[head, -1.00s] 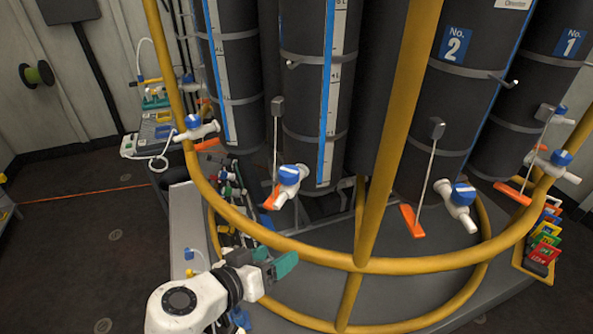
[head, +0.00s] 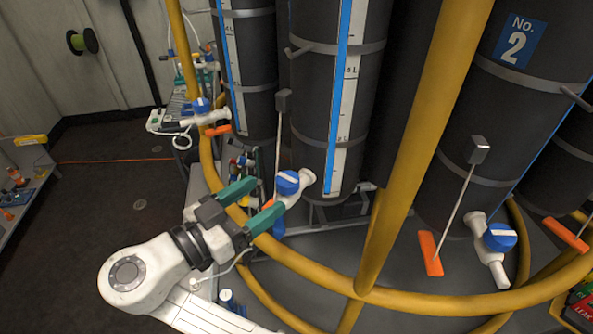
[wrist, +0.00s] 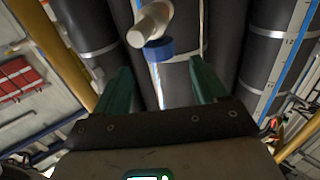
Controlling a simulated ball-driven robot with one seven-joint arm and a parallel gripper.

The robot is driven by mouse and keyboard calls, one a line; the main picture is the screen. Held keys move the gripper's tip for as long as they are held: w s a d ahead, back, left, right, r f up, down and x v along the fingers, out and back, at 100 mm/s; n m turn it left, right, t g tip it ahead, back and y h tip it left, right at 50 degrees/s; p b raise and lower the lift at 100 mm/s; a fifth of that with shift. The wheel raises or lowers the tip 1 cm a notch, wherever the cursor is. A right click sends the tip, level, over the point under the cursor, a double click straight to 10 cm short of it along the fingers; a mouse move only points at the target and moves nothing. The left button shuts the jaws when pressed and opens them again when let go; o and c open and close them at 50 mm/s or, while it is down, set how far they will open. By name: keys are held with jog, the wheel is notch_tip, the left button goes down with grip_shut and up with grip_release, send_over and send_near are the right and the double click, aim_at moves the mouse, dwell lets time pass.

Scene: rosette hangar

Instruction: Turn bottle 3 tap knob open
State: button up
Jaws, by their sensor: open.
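Bottle 3 is most likely the dark cylinder (head: 315,110) left of the one marked No. 2; its own number is not in view. Its tap has a white body (head: 305,182) and a round blue knob (head: 288,182) with a white bar across it. My gripper (head: 267,196) is open, its two green fingers pointing at the knob from the left. In the wrist view, the blue knob (wrist: 158,50) lies ahead, between the lines of the fingers and near their tips. The wrist view does not clearly show contact. Nothing is held.
A yellow rail (head: 330,292) curves below and in front of the taps, with a yellow upright (head: 410,150) to the right. An orange paddle (head: 430,253) hangs beside bottle 2's tap (head: 499,237). Another blue-knobbed tap (head: 201,105) stands at left. Open floor lies left.

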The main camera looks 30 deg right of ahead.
aim_at(296, 174)
jog(key=p+x, duration=0.2)
jog(key=x, duration=0.6)
jog(key=shift+w+d+f, duration=0.1)
jog(key=shift+d, duration=0.3)
jog(key=shift+c, duration=0.3)
jog(key=c, duration=0.9)
